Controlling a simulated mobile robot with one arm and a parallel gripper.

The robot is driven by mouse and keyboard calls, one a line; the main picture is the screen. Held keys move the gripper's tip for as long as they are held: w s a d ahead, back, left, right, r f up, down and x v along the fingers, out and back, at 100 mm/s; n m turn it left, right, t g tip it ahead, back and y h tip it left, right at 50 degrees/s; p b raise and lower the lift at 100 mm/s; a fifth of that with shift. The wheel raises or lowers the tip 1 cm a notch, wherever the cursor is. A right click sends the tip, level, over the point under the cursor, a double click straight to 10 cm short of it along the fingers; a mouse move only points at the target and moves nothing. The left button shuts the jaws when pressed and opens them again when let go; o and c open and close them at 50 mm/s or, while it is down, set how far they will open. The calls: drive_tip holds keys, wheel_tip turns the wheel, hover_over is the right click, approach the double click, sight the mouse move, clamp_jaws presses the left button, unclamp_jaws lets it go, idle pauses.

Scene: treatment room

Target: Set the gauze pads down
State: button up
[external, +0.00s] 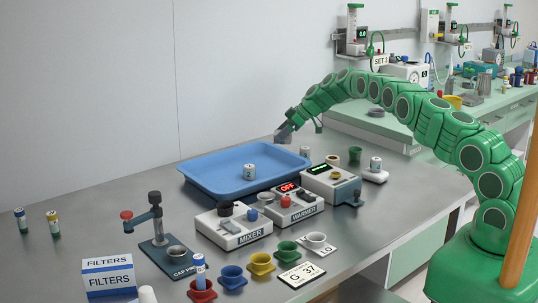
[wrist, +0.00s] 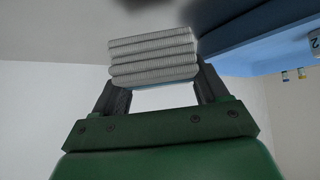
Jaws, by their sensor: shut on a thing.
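The gauze pads (wrist: 153,57) are a stack of white, ribbed layers in the wrist view. My gripper (wrist: 158,80) is shut on them, with one dark finger at each side of the stack. In the external view my gripper (external: 284,134) is at the far edge of the blue tray (external: 206,182), near its back right corner. The pads cannot be made out there. Part of the blue tray also shows at the upper right of the wrist view (wrist: 245,38). I cannot tell whether the pads touch anything beneath.
A white numbered jar (external: 249,171) stands in the tray, which is otherwise mostly bare. In front are a mixer (external: 233,226), a warmer (external: 293,207) and several coloured cups. A cap press (external: 160,232) and filter boxes (external: 108,275) stand front left. The left bench is mostly clear.

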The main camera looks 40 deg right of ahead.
drive_tip(key=shift+f, duration=1.6)
drive_tip(key=shift+f, duration=0.1)
drive_tip(key=o, duration=1.1)
drive_tip(key=shift+s+d+r, duration=0.2)
drive_tip(key=shift+d+r, duration=0.15)
drive_tip(key=shift+r, duration=0.3)
drive_tip(key=v, duration=1)
drive_tip(key=shift+s+d+r, duration=0.2)
drive_tip(key=shift+s, duration=0.05)
